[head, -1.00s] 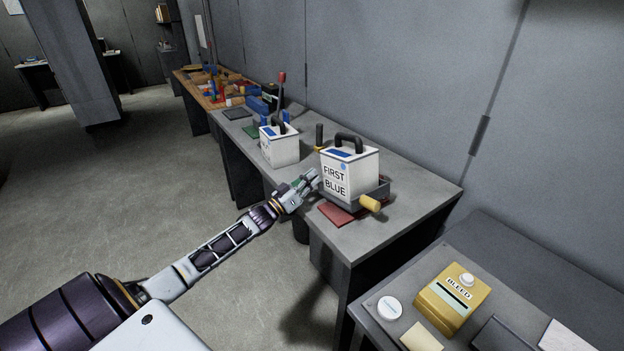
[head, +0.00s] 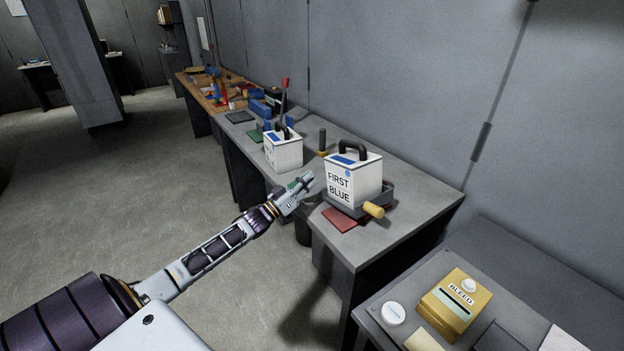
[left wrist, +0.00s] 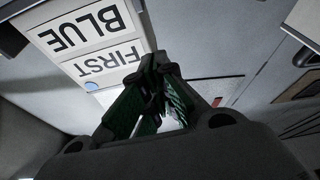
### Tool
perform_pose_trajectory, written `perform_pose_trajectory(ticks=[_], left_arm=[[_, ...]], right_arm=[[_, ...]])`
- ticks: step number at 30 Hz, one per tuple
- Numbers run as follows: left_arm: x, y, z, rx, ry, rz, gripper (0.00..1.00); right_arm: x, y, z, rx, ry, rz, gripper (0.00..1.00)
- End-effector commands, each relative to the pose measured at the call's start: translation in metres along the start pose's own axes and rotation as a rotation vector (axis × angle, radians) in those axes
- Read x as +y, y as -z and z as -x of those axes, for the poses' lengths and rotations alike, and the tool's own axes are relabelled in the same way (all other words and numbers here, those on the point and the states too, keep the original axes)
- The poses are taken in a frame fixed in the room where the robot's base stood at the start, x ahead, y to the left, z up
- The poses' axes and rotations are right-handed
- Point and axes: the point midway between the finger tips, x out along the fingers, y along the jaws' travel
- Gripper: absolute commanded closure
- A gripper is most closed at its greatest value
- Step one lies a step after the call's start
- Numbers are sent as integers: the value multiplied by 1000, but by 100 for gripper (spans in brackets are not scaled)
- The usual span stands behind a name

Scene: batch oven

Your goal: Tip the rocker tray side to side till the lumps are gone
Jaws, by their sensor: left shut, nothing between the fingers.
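The rocker tray appears to be the dark grey tray (head: 388,192) with a yellow handle (head: 373,210) on the grey bench. A white box (head: 352,180) labelled "FIRST BLUE", with a black carrying handle on top, stands in or over it and hides its inside, so I cannot see any lumps. My left gripper (head: 307,180) is shut and empty, just left of the white box; I cannot tell if it touches. In the left wrist view the fingers (left wrist: 158,78) are together, with the white box (left wrist: 95,45) beside them. My right gripper is not in view.
A second white box (head: 284,151) with a black handle stands farther along the bench (head: 425,205). A red mat (head: 340,219) lies at the front edge. A yellow "BLEED" box (head: 455,302) and a round white button (head: 392,312) sit on the nearer right table.

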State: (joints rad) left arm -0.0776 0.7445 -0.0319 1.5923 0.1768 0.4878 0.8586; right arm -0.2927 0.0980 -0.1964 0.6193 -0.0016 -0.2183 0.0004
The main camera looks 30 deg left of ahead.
Motion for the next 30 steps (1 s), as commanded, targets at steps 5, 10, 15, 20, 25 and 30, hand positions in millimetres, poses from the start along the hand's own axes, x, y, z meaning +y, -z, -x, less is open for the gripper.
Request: perform_pose_trajectory(ticks=[5,10,15,20,25,30], left_arm=[[-1,-1,14,-3,1,-1,100],[0,-1,26,-2,0,-1,100],[-1,-1,39,-3,1,-1,100],[-1,-1,51,-2,1,-1,100],[-1,-1,62,-2,1,-1,100],[-1,0,69,-1,1,-1,100]], right_arm=[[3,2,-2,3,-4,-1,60],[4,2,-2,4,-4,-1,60],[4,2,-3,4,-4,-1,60],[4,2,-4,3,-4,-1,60],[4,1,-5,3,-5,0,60],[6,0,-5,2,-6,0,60]])
